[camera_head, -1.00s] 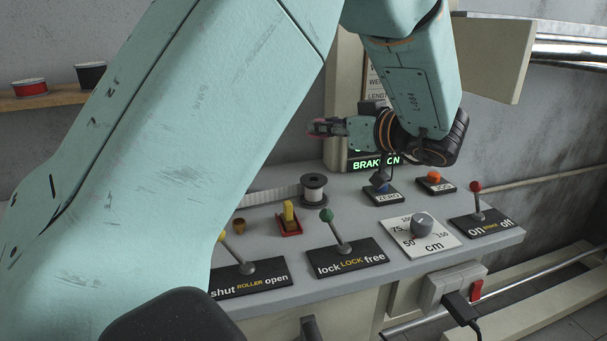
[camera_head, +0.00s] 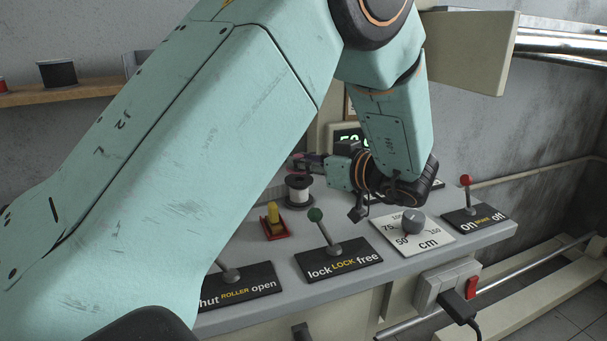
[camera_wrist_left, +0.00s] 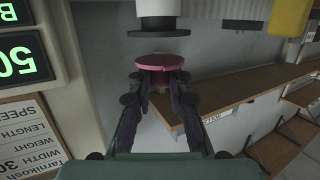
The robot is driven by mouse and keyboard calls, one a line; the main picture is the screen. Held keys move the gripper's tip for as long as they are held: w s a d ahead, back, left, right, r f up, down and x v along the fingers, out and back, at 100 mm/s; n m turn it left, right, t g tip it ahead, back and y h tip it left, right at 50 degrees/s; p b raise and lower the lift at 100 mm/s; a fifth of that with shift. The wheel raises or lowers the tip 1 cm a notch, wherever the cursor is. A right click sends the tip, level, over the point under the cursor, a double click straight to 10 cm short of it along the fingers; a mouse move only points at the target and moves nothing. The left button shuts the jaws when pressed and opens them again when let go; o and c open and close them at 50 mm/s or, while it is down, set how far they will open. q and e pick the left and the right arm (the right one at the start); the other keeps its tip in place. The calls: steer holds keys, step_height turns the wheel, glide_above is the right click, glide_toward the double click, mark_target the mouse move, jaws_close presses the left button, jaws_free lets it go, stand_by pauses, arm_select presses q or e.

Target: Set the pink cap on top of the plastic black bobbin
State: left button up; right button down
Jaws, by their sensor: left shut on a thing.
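The pink cap (camera_wrist_left: 162,60) is a flat disc held between the fingertips of my left gripper (camera_wrist_left: 160,84) in the wrist view. In the head view my left gripper (camera_head: 312,160) is small and partly hidden by its wrist, with the cap (camera_head: 297,157) just showing at its tip. The black plastic bobbin (camera_head: 299,188), wound with white, stands upright on the grey counter, just below the cap in the picture. A white cylinder with a dark flange at the top of the wrist view (camera_wrist_left: 157,14) looks like this bobbin. A gap shows between it and the cap. My right gripper is not in view.
A yellow knob in a red holder (camera_head: 273,222) stands left of the bobbin. A green-topped lever (camera_head: 322,228), a dial plate (camera_head: 411,226) and a red-topped lever (camera_head: 470,190) stand along the counter.

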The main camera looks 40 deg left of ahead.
mark_target(302, 172)
arm_select(q)
steer(key=shift+s+f, duration=0.15)
steer(key=shift+f, duration=0.65)
steer(key=shift+w+a+f, duration=0.15)
steer(key=shift+w+f, duration=0.05)
steer(key=shift+w, duration=0.05)
steer(key=shift+s+f, duration=0.15)
steer(key=shift+s, duration=0.05)
steer(key=shift+f, duration=0.2)
steer(key=shift+s+f, duration=0.1)
steer(key=shift+f, duration=0.05)
steer(key=o, duration=0.8)
steer(key=shift+f, duration=0.15)
